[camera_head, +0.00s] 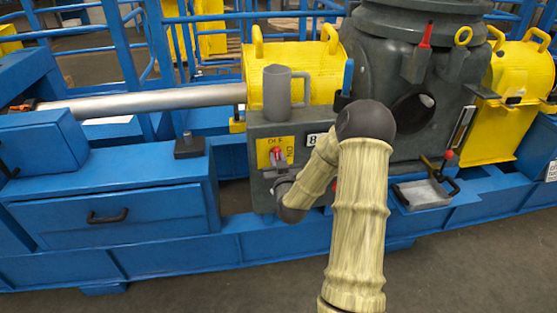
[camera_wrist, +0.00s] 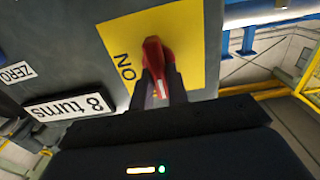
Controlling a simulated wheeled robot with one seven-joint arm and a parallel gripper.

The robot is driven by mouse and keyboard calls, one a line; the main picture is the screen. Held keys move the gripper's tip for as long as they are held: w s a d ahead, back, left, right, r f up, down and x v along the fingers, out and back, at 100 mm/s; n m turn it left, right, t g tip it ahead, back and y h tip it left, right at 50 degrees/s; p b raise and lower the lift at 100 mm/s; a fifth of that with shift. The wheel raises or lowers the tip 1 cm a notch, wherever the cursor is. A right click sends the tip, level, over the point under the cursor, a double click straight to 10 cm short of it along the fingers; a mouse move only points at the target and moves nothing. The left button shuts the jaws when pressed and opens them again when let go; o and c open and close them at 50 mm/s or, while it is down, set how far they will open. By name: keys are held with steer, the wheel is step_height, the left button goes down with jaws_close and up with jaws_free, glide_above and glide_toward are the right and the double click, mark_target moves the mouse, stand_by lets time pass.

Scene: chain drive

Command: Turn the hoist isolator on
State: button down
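The hoist isolator is a yellow plate (camera_head: 265,157) on the grey housing, with a red handle (camera_head: 275,154). In the head view, OFF is lettered at the top of the plate and ON at its right. The handle stands roughly upright there, towards OFF. In the wrist view, the plate (camera_wrist: 200,40) is seen turned over, with ON left of the red handle (camera_wrist: 153,52). My gripper (camera_wrist: 160,76) has its two dark fingers on either side of the handle, apparently shut on it. My gripper's body hides the plate's lower part in that view.
A grey mug (camera_head: 277,95) stands on the housing's ledge above the isolator. An "8 turns" label (camera_wrist: 68,106) is beside the plate. A blue drawer cabinet (camera_head: 120,215) lies left, a grey tray (camera_head: 422,194) right. Open floor (camera_head: 200,285) lies in front.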

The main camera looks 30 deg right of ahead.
steer(key=shift+d, duration=0.1)
steer(key=shift+m, duration=0.3)
steer(key=m, duration=0.4)
steer(key=shift+d+m+b, duration=0.1)
steer(key=shift+m+b, duration=0.2)
steer(key=shift+m, duration=0.1)
steer(key=shift+s+d+f+m+p, duration=0.1)
steer(key=shift+f+m+p, duration=0.05)
steer(key=shift+m, duration=1.95)
steer(key=shift+w+d+f+m+p, duration=0.1)
steer(key=shift+m, duration=2)
steer(key=shift+s+f+m+p, duration=0.1)
steer(key=shift+f+m+p, duration=0.05)
steer(key=shift+m, duration=1.95)
steer(key=c, duration=1.4)
jaws_free()
